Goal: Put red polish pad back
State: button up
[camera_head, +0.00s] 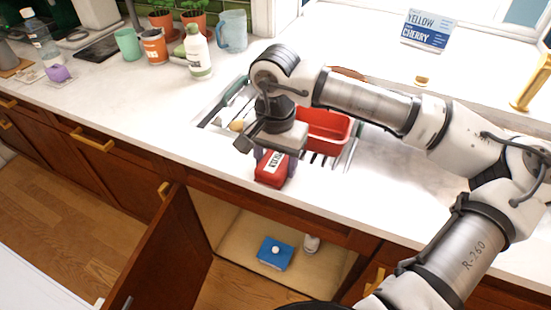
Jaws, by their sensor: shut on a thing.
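The red polish pad (273,168) is a small red block with a pale label. It is at the front edge of the counter, beneath my gripper (268,150). My gripper points down and is shut on the pad; its fingertips are partly hidden. I cannot tell whether the pad touches the counter. A red tub (325,128) sits just behind and right of the pad, partly hidden by my arm. A sign reading "YELLOW" and "CHERRY" (426,32) stands at the back right.
A white-green bottle (198,52), orange cup (153,47) and blue pitcher (232,30) stand back left. The front-left counter (130,100) is clear.

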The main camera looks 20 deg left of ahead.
aim_at(276, 160)
jog(key=shift+f, duration=0.15)
jog(key=o, duration=1)
jog(key=shift+c, duration=0.2)
notch_tip(276, 160, up, 12)
jog(key=b, duration=0.1)
jog(key=shift+r, duration=0.2)
